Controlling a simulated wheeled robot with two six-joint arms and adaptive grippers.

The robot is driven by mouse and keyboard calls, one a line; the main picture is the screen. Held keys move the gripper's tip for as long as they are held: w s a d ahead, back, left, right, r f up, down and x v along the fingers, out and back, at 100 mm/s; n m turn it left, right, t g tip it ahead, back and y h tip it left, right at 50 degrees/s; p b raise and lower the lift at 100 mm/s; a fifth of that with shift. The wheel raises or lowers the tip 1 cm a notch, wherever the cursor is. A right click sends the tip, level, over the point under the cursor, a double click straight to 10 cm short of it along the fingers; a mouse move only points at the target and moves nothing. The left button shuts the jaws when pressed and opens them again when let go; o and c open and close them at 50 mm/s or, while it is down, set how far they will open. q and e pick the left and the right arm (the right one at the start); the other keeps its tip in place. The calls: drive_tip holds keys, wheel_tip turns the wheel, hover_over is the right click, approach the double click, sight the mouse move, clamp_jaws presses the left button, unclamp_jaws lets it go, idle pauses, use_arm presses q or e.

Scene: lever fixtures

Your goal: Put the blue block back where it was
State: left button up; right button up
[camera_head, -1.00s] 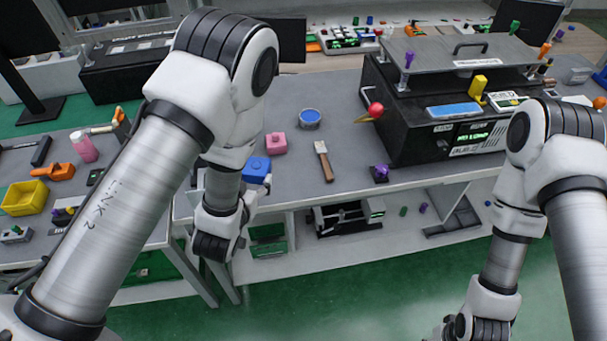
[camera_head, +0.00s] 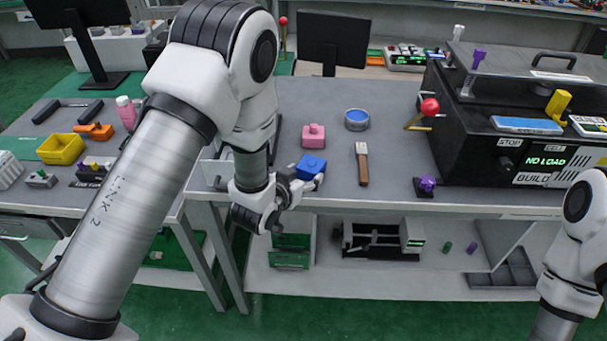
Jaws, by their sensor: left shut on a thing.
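The blue block (camera_head: 311,166) is at the front edge of the grey workbench, left of centre. My left gripper (camera_head: 306,181) reaches it from the front left, with its fingers shut on the block. The fingertips are small and partly hidden, and I cannot tell whether the block touches the bench top. My right arm shows only at the lower right edge, and its gripper is out of view.
A pink block (camera_head: 313,136) stands just behind the blue block. A blue-topped round tin (camera_head: 356,119) and a brush (camera_head: 362,163) lie to the right. A red-knobbed lever (camera_head: 429,107), a purple knob (camera_head: 427,185) and a black machine (camera_head: 470,150) stand farther right.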

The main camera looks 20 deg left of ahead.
use_arm(q)
drive_tip(key=shift+s, duration=0.1)
drive_tip(key=shift+d+f, duration=0.1)
drive_tip(key=o, duration=1.6)
drive_tip(key=shift+o, duration=0.2)
